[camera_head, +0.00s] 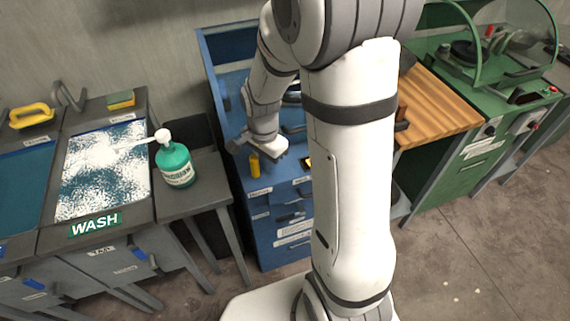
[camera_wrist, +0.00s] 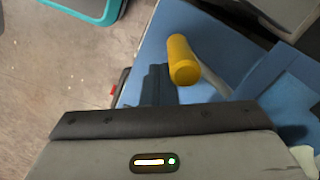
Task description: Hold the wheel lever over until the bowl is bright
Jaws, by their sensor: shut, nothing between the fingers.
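A short yellow cylindrical handle (camera_head: 254,165), which looks like the wheel lever, stands at the front left of the blue bench (camera_head: 262,222). It also shows in the wrist view (camera_wrist: 184,62), tilted and just beyond my gripper. My gripper (camera_head: 240,144) is shut and empty, close above and beside the handle; I cannot tell whether they touch. A pale curved rim, possibly the bowl (camera_head: 291,92), shows partly on the bench behind my arm. My arm hides most of that area, so the bowl's brightness cannot be judged.
A teal pump bottle (camera_head: 176,164) stands on the grey table left of the blue bench, beside the foamy WASH basin (camera_head: 108,168). A wooden counter (camera_head: 436,104) and a green machine (camera_head: 470,125) are to the right. Open floor lies in front.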

